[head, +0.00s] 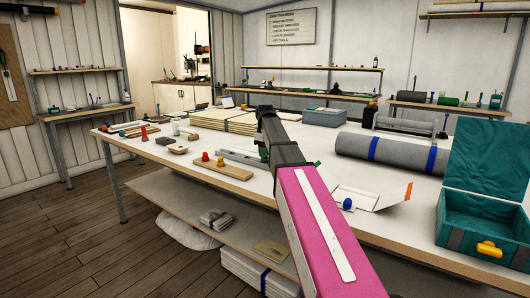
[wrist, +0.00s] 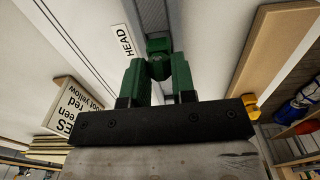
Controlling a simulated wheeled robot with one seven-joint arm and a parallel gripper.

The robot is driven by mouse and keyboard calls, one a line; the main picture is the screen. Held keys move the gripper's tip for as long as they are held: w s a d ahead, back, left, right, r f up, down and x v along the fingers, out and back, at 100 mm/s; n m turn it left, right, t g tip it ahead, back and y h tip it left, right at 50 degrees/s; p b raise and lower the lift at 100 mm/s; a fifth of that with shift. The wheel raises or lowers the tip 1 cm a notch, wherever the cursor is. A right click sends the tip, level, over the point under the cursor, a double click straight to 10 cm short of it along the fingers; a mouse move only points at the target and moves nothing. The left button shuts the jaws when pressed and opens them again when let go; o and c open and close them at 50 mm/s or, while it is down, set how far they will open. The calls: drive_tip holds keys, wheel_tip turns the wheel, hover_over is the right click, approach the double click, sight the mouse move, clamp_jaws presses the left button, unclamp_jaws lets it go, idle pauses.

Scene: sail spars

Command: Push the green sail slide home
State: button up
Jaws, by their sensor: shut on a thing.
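In the wrist view my gripper (wrist: 158,66) has two green fingers closed on the green sail slide (wrist: 158,60), a small dark green block between the fingertips. The slide sits at a grey grooved spar (wrist: 153,18), which runs away up the picture. A white label reading HEAD (wrist: 126,42) lies beside the spar. In the head view the spar (head: 243,157) lies on the table, and my gripper (head: 263,150) is at its right part. My pink and black arm hides much of that spot, and the slide cannot be made out there.
A wooden board (head: 222,173) with red and yellow pieces lies in front of the spar. A grey roll (head: 395,158) with blue bands and an open teal case (head: 480,222) stand to the right. A printed card (wrist: 75,112) shows at left in the wrist view.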

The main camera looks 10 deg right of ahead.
drive_tip(key=shift+f, duration=0.75)
drive_tip(key=o, duration=1)
drive_tip(key=shift+r, duration=3.5)
